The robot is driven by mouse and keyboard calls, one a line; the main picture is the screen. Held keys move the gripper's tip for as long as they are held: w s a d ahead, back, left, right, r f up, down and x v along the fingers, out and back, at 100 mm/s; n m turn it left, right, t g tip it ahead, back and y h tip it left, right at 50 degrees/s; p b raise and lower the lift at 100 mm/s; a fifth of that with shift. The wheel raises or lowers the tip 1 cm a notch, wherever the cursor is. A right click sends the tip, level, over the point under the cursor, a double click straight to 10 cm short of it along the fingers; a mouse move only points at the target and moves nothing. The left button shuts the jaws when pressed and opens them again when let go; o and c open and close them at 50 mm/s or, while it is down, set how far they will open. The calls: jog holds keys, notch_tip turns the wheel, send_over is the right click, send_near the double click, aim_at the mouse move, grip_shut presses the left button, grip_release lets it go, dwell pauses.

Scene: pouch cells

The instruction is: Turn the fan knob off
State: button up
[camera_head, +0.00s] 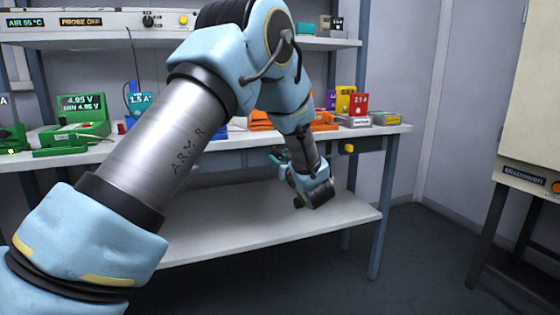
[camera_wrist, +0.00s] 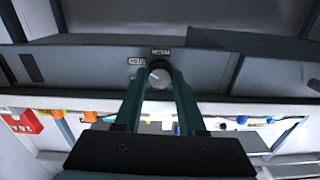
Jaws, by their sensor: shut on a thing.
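The fan knob (camera_wrist: 160,73) is a dark round knob with a light ring, on the grey panel (camera_wrist: 225,72) in the wrist view. Small labels sit around it; their text is too small to read surely. My gripper (camera_wrist: 160,75) has its two long green fingers on either side of the knob and is shut on it. In the head view my gripper (camera_head: 277,157) is under the front edge of the bench, and the knob is hidden there behind my arm.
The bench (camera_head: 240,142) carries a green meter (camera_head: 82,112), orange items (camera_head: 322,120) and a red block (camera_head: 359,104). A yellow knob (camera_head: 347,148) sits under its right front edge. A lower shelf (camera_head: 345,208) is bare. A cream cabinet (camera_head: 527,150) stands right; the floor between is clear.

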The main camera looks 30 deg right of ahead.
grip_shut()
